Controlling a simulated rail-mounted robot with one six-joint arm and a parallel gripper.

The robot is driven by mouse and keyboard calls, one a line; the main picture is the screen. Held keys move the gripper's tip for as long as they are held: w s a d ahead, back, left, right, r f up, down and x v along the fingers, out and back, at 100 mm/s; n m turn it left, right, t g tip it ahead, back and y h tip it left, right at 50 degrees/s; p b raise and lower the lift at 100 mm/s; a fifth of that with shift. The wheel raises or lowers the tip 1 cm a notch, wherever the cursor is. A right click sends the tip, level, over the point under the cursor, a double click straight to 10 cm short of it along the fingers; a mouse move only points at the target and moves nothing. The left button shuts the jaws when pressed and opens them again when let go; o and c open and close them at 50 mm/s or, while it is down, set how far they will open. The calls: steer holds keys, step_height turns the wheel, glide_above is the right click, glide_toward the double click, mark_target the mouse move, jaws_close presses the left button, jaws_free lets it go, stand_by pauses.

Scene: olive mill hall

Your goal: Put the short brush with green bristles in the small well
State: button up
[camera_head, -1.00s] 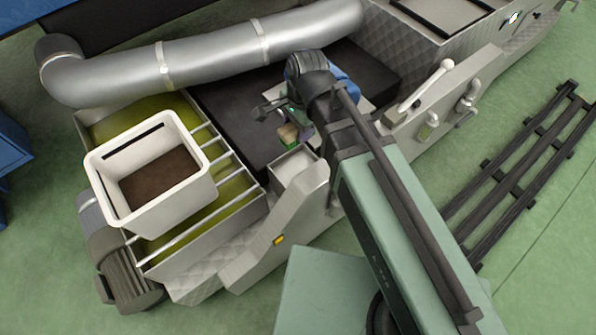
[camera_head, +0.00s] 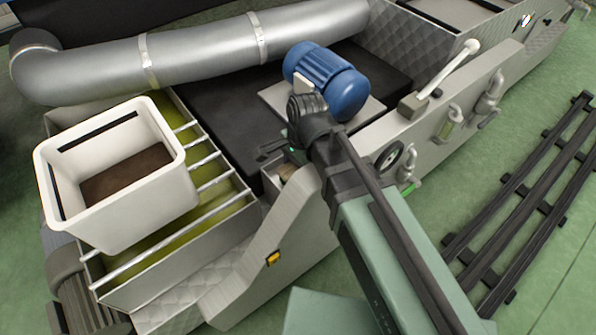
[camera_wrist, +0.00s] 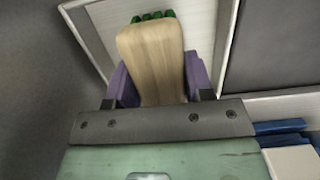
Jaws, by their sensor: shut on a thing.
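My gripper (camera_wrist: 158,78) is shut on the short brush, with a purple finger on each side of it. The brush (camera_wrist: 152,62) has a pale wooden body, and its green bristles (camera_wrist: 153,15) show at the far end. In the wrist view the brush is over the small well, whose pale wall (camera_wrist: 92,28) and light rim (camera_wrist: 229,35) lie around it. I cannot tell how deep the brush sits. In the head view my gripper (camera_head: 282,160) is beside the grey machine panel, with part of the brush (camera_head: 288,172) showing; the panel and arm hide most of the well.
A blue motor (camera_head: 327,80) stands just behind my wrist. A white bin (camera_head: 115,210) with dark contents rests over the barred trough at left. A silver duct (camera_head: 200,48) runs along the back. A lever (camera_head: 455,65) and fittings line the panel at right.

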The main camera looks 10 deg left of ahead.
steer(key=o, duration=1)
steer(key=shift+c, duration=0.2)
step_height(320, 180, up, 12)
steer(key=w+p, duration=0.1)
steer(key=p, duration=1.1)
steer(key=shift+d+r, duration=0.15)
steer(key=shift+d, duration=0.3)
